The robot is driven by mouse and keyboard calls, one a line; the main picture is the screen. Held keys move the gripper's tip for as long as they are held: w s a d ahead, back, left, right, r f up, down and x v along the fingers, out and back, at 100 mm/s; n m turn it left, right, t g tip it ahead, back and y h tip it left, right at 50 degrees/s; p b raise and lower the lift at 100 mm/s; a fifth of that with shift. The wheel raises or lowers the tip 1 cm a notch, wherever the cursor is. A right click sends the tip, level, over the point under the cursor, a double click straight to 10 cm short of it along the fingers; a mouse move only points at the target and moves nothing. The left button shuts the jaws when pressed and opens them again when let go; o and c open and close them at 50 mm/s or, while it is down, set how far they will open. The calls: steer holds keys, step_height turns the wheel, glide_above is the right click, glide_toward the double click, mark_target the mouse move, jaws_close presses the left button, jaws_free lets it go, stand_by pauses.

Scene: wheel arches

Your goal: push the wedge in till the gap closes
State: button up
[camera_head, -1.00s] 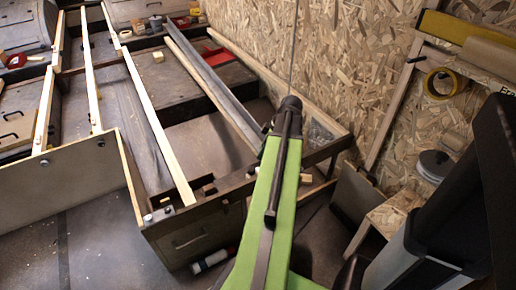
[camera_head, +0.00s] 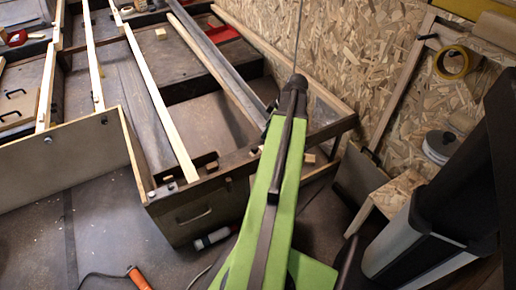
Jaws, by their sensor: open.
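No wedge can be made out for certain. A small pale wooden block (camera_head: 309,158) lies at the front rim of the timber frame, just right of my arm. Another small block (camera_head: 160,33) lies farther back between the slats. A small brown piece (camera_head: 211,166) sits by a dark bracket on the front rim. Which of these is the wedge, and where its gap is, I cannot tell. My green and black arm reaches up over the frame's front right part and hides some of the rim. My gripper's fingers cannot be seen.
Long pale slats (camera_head: 160,100) run back across the frame. A grey board (camera_head: 66,162) stands at left. A drawer front (camera_head: 195,215) faces me. An orange-handled tool (camera_head: 138,278) lies on the floor. Yellow tape (camera_head: 456,62) hangs by the chipboard wall (camera_head: 350,50) at right.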

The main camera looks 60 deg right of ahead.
mark_target(255, 148)
steer(key=b+x, duration=1)
steer(key=x, duration=0.3)
steer(key=shift+w+f+b, duration=0.1)
steer(key=shift+f+b, duration=0.05)
steer(key=shift+b, duration=0.2)
jaws_close()
steer(key=shift+w+a, duration=0.1)
stand_by(0.5)
